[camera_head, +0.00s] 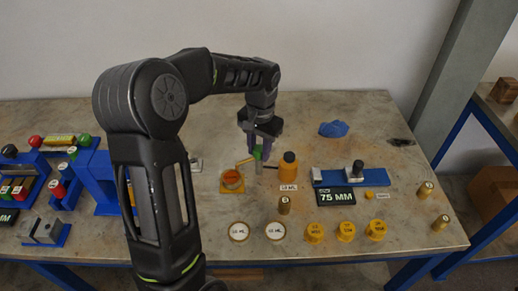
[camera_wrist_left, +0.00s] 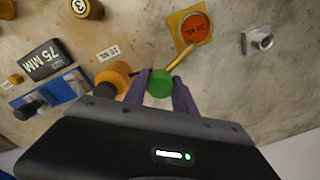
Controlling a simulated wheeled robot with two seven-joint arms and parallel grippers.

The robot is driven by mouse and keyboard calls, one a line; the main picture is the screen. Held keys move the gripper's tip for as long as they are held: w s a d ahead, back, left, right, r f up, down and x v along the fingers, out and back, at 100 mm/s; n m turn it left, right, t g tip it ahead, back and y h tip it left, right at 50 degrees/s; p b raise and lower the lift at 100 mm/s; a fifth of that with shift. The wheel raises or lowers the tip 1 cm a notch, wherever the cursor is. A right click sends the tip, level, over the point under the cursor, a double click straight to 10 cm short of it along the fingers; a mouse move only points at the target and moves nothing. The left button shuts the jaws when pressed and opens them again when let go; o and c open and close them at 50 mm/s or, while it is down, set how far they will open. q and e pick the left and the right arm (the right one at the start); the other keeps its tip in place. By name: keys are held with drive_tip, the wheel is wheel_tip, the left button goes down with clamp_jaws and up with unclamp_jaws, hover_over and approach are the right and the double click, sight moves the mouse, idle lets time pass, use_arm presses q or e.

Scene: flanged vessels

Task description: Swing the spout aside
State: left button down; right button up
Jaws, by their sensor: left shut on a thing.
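The spout (camera_head: 244,162) is a thin brass-coloured arm beside a green knob (camera_head: 257,152). In the left wrist view the spout (camera_wrist_left: 181,58) runs from near the green knob (camera_wrist_left: 160,84) to the edge of a round orange-red vessel on a yellow square base (camera_wrist_left: 178,22). That vessel also shows in the head view (camera_head: 232,180). My left gripper (camera_head: 259,145) points down, and in the wrist view its purple fingers (camera_wrist_left: 160,78) are shut on the green knob from both sides. The spout's joint is hidden. My right gripper is not in view.
An orange bottle (camera_head: 288,166) with a dark side stub stands close right of the gripper. Brass cylinders and yellow and white discs (camera_head: 314,233) lie in front. A blue rack (camera_head: 97,180) stands left.

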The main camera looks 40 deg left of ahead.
use_arm(q)
drive_tip(key=shift+m, duration=0.3)
drive_tip(key=m, duration=0.3)
drive_tip(key=shift+m, duration=0.3)
drive_tip(key=m+p, duration=0.1)
drive_tip(key=m, duration=0.3)
drive_tip(key=shift+r+m, duration=0.1)
drive_tip(key=shift+m, duration=0.2)
drive_tip(key=m, duration=0.4)
drive_tip(key=shift+p, duration=0.35)
drive_tip(key=shift+m, duration=1.7)
drive_tip(key=c, duration=1)
unclamp_jaws()
